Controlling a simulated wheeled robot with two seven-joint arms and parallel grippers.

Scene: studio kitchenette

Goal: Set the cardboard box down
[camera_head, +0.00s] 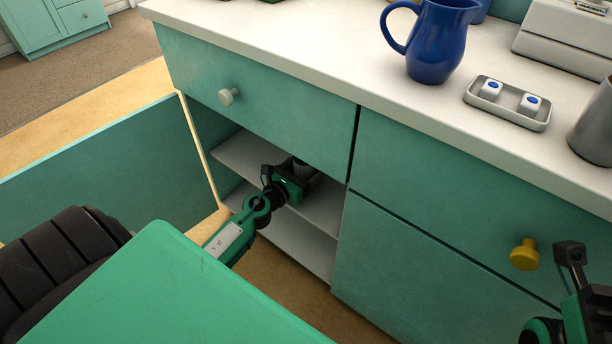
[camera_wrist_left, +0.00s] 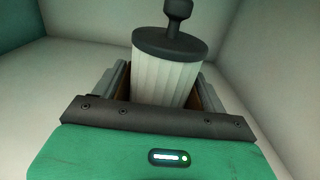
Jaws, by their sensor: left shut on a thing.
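My left gripper (camera_head: 298,178) reaches into the open cabinet below the counter, just above a pale shelf (camera_head: 322,212). In the left wrist view its jaws (camera_wrist_left: 165,82) are shut on a white ribbed canister (camera_wrist_left: 165,72) with a dark round lid and knob. Brown surfaces show at the inner sides of the jaws. I see nothing that is clearly a cardboard box. The canister's lower end is hidden behind the gripper body, so I cannot tell whether it touches the shelf. Part of my right gripper (camera_head: 570,255) shows at the right edge, its jaws unclear.
The open cabinet door (camera_head: 95,170) stands out to the left. On the counter are a blue pitcher (camera_head: 436,45), a grey tray (camera_head: 508,112) with two small white items, and a grey cup (camera_head: 596,130).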

